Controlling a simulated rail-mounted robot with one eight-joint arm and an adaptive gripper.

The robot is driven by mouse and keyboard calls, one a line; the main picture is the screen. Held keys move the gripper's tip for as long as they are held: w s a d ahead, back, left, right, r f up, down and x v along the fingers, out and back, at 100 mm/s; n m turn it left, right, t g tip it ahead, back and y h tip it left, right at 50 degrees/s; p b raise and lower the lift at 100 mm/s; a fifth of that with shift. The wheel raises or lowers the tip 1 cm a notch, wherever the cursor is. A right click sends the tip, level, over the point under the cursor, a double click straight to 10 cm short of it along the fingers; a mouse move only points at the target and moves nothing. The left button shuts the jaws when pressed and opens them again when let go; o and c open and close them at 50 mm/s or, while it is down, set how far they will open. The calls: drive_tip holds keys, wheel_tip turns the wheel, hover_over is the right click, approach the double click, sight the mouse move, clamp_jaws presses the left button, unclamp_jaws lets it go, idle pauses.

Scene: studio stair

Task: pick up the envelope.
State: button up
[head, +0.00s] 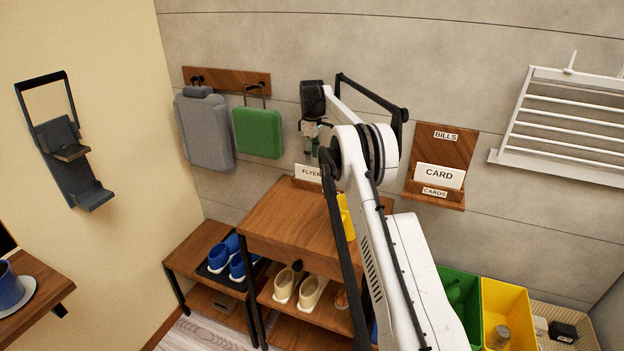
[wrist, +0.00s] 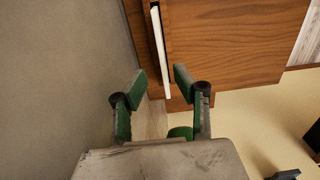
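A white, flat upright piece (head: 308,172) marked FLYER stands at the back of the wooden cabinet top in the head view. It looks like the envelope, but I cannot be sure. The wrist view shows a thin white piece (wrist: 159,45) nearly edge-on against the wood, probably the same one. My gripper (head: 312,152) hangs just above the FLYER piece in the head view. In the wrist view my gripper (wrist: 160,80) has its two green fingers apart. The near end of the white piece shows in line with the gap between them. No contact is visible.
A wall holder (head: 447,145) marked BILLS and CARDS bears a white CARD piece (head: 440,176). A grey bag (head: 206,130) and a green bag (head: 257,132) hang on the left. My arm hides part of the cabinet (head: 285,220) and a yellow thing (head: 346,220).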

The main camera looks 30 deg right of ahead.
sight(312, 170)
drive_tip(key=shift+s+a+f+p, duration=0.1)
drive_tip(key=shift+f+p, duration=0.2)
drive_tip(key=shift+f, duration=1.35)
drive_tip(key=shift+s+f+p, duration=0.1)
drive_tip(key=shift+f+p, duration=0.2)
drive_tip(key=shift+f, duration=1.3)
clamp_jaws()
